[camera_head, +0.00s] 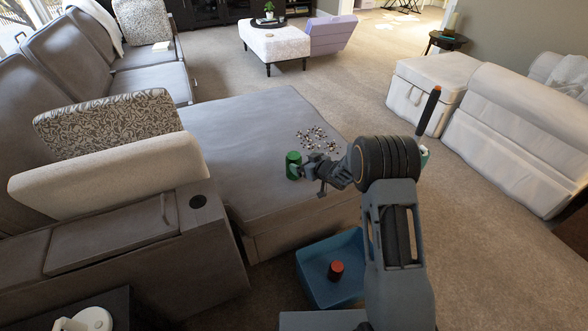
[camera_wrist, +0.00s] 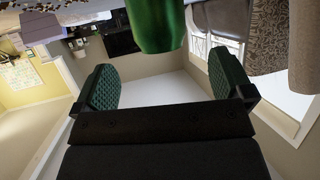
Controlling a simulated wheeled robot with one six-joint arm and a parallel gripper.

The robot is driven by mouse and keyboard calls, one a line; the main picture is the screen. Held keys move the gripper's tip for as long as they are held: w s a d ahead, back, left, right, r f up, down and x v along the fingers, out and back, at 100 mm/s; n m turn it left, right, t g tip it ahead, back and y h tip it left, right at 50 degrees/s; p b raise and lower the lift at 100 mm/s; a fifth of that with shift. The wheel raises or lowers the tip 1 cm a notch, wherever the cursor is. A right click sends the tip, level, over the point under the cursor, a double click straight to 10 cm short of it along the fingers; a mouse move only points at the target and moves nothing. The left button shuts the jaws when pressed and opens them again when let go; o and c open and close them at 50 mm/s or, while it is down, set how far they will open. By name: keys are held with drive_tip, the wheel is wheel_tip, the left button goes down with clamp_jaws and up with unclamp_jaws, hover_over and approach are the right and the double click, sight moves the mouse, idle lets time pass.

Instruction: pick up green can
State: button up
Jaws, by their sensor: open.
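The green can (camera_head: 293,160) stands upright on the grey chaise seat (camera_head: 250,125) in the head view. My gripper (camera_head: 301,170) is right beside it, reaching in from the right, and partly overlaps the can there. In the wrist view the can (camera_wrist: 156,25) is at the top, cut off by the frame edge. My gripper (camera_wrist: 165,78) is open there, with a green textured pad on each side. The can lies across the gap between the pads, above them in the picture, and no pad visibly touches it.
A patch of small dark and white pieces (camera_head: 318,140) lies on the seat behind my gripper. A patterned cushion (camera_head: 105,125) and a cream cushion (camera_head: 110,175) are at left. A blue bin (camera_head: 318,290) holding a red cylinder (camera_head: 336,270) sits below the seat edge.

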sight(294, 158)
drive_tip(key=shift+b+x, duration=1.15)
drive_tip(key=shift+x, duration=2.65)
drive_tip(key=shift+c, duration=0.3)
drive_tip(key=c, duration=0.9)
drive_tip(key=shift+r, duration=0.1)
